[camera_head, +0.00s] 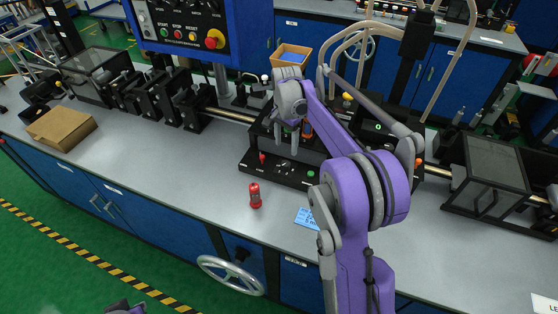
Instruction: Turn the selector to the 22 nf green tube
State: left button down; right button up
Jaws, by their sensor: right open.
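A black device (280,177) with a low front plate stands at the middle of the bench. On its plate are a small red part (262,158) and a small green part (311,173). I cannot tell which part is the selector, and no 22 nf label can be read. My right gripper (287,146) points down over the device, with its fingers apart and nothing visible between them. My right arm hides much of the device's right side. Only a small purple piece of my left arm shows at the bottom edge; its gripper is not visible.
A red cylinder (255,196) stands on the bench in front of the device, and a blue card (306,217) lies to its right. A brown box (62,127) sits at the left. A blue control panel (186,30) hangs behind. The bench front left of the cylinder is clear.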

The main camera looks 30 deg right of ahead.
aim_at(286, 163)
notch_tip(286, 163, down, 8)
jog(key=shift+f, duration=0.2)
grip_shut()
dwell(0.4)
